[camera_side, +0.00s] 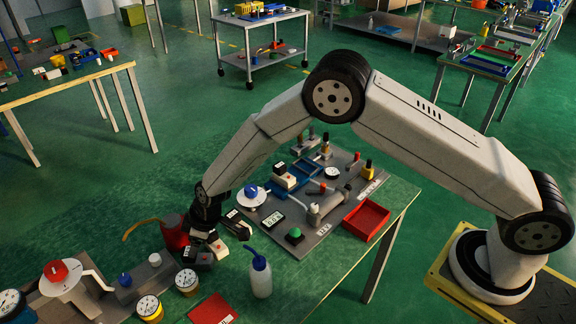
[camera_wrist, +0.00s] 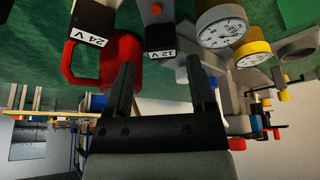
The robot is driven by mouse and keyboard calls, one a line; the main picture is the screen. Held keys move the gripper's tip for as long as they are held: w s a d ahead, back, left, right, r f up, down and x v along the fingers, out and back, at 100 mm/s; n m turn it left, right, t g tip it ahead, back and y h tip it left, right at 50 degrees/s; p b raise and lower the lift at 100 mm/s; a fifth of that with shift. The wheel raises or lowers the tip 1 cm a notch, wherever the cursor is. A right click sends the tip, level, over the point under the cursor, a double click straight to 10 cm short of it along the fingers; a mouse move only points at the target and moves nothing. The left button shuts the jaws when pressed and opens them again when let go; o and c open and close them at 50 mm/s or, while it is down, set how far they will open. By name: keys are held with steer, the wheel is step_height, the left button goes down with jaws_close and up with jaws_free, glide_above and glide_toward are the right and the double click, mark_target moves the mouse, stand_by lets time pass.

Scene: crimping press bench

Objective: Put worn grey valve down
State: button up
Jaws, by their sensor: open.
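My gripper (camera_side: 212,228) is low over the near part of the bench in the side view. In the wrist view its two dark fingers (camera_wrist: 163,72) stand apart, with nothing clearly held between them. A red can (camera_side: 174,232) is left of the gripper; in the wrist view the red can (camera_wrist: 90,65) lies behind the left finger. Dark blocks with white labels, one marked 24 V (camera_wrist: 92,22) and one marked 12 V (camera_wrist: 160,35), are beyond the fingertips. I cannot tell for sure which part is the worn grey valve. A grey fitting (camera_side: 314,214) stands on the panel, apart from the gripper.
A white bottle with a blue cap (camera_side: 261,276) stands right of the gripper. Round gauges (camera_side: 149,308) and a red-knobbed fixture (camera_side: 63,280) are at near left. A red tray (camera_side: 367,219) sits on the panel's right. Some bare green bench shows around the bottle.

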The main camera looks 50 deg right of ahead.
mark_target(197, 258)
steer(key=shift+x, duration=0.75)
steer(key=shift+x, duration=2.55)
steer(key=shift+s, duration=0.1)
jaws_close()
